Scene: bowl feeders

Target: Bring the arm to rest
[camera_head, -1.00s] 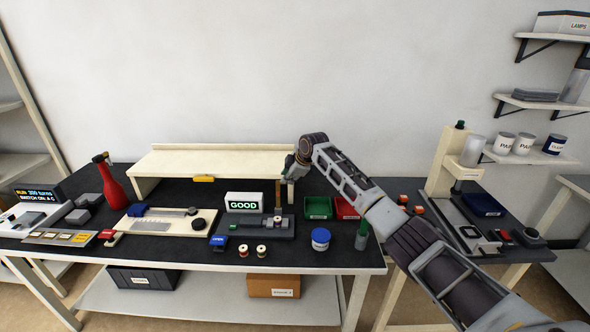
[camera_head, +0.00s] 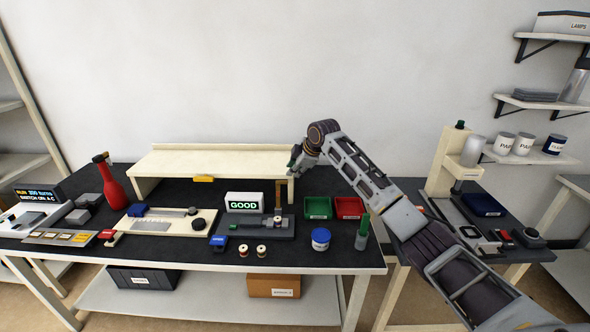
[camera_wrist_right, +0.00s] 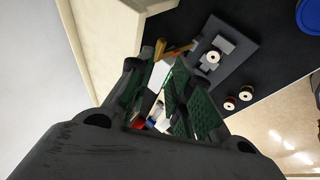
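My right arm comes in from the lower right in the head view, bent at a raised joint. Its gripper (camera_head: 296,160) hangs above the black bench, by the right end of the cream raised shelf. In the right wrist view the two green-padded fingers (camera_wrist_right: 162,92) stand apart with nothing held between them. A grey fixture with a spool on it (camera_wrist_right: 213,56) lies beyond and below the fingertips. My left gripper is not in view.
The cream shelf (camera_head: 220,159) is close to the gripper. A press stand (camera_head: 446,160) rises to the right of the forearm.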

